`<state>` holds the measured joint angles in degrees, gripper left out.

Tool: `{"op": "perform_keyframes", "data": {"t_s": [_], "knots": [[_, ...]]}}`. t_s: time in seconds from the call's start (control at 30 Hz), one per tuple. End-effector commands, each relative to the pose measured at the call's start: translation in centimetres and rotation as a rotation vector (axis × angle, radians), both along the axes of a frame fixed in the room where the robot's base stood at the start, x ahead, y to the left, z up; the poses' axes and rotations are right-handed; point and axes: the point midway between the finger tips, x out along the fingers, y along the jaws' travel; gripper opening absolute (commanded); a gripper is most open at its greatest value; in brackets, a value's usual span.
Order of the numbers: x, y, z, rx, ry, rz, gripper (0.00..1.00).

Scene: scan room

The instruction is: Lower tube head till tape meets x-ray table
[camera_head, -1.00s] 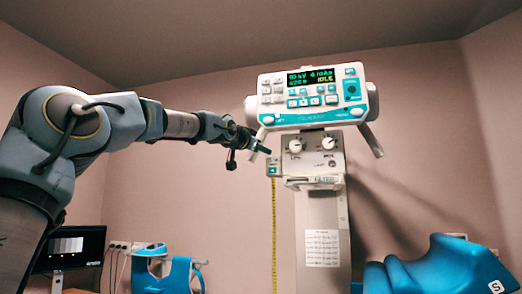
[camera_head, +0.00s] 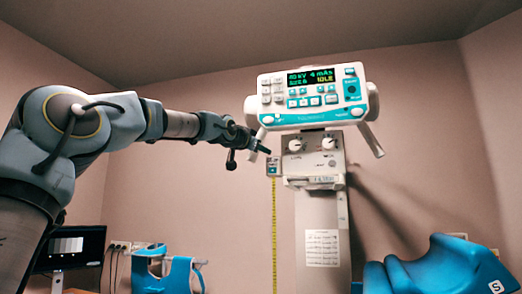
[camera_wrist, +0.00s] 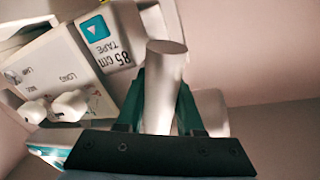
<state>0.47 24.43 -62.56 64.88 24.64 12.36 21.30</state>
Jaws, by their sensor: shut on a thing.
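The white tube head (camera_head: 318,92) with its lit control panel hangs in the middle of the head view. A small tape box (camera_head: 273,168) sits at its lower left, and a yellow tape (camera_head: 274,235) hangs straight down out of the bottom of the picture. The tape's lower end and the x-ray table are not in view. My gripper (camera_head: 261,149) is at the tube head's left side. In the wrist view my gripper's teal fingers (camera_wrist: 162,100) are shut around a white round handle (camera_wrist: 166,62); the tape box label (camera_wrist: 106,42) beside it reads 85 cm.
A white column (camera_head: 323,215) with a paper sheet stands below the tube head. A blue padded form (camera_head: 440,268) is at the lower right. A monitor (camera_head: 70,246) and blue-and-white gear (camera_head: 170,272) are at the lower left. Bare wall lies behind.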

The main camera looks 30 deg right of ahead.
Motion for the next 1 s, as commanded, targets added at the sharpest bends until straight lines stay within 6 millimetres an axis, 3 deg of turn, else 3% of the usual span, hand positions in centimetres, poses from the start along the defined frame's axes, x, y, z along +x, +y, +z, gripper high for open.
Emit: {"op": "perform_keyframes", "data": {"t_s": [0.33, 0.8, 1.0], "knots": [[0.0, -0.1, -0.6, 0.002, 0.002, -0.001, 0.0], [0.0, -0.1, -7.1, 0.005, 0.004, -0.002, 0.0], [0.0, -0.1, -7.2, 0.003, 0.002, -0.002, 0.0]]}}
